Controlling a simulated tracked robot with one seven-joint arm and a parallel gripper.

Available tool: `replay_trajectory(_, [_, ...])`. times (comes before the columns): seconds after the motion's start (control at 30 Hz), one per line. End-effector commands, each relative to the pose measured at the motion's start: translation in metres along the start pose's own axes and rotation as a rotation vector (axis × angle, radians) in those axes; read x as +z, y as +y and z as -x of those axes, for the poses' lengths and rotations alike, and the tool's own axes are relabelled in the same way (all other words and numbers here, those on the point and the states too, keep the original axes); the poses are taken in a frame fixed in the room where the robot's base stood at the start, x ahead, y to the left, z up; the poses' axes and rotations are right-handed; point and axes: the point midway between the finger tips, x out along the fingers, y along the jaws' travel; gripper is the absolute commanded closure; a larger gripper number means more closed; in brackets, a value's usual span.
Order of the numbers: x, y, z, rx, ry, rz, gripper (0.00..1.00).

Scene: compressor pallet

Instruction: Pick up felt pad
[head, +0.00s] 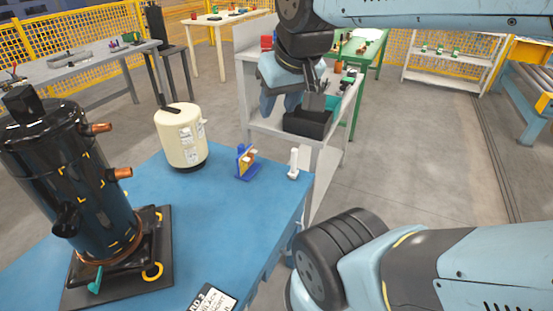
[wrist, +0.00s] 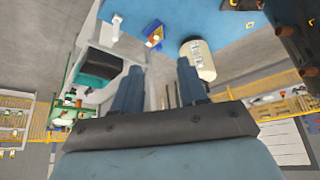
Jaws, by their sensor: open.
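I cannot make out a felt pad for certain in either view. A small blue stand (head: 244,174) holding tan and whitish pieces (head: 249,156) is on the blue table; they are too small to identify. The blue stand also shows at the top of the wrist view (wrist: 152,27). My gripper (head: 279,112) is open and empty, raised in the air beyond the table's far edge. Its two blue-grey fingers stand apart in the wrist view (wrist: 160,78), with nothing between them.
The blue table (head: 215,215) bears a black compressor (head: 65,180) at left, a cream tank (head: 182,138), and a small white upright item (head: 293,163) near the right edge. A grey shelf cart with a black bin (head: 307,123) stands behind. The table's middle is clear.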

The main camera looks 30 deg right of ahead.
Motion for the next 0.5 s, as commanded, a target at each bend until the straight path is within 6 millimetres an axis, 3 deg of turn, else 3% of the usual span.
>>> replay_trajectory(0.17, [0.0, 0.0, 0.0, 0.0, 0.0, 0.0, 0.57])
replay_trajectory(0.3, [-0.002, 0.001, -0.001, 0.0, -0.003, -0.002, 0.46])
replay_trajectory(0.5, [-0.022, 0.008, -0.015, -0.003, -0.044, -0.024, 0.46])
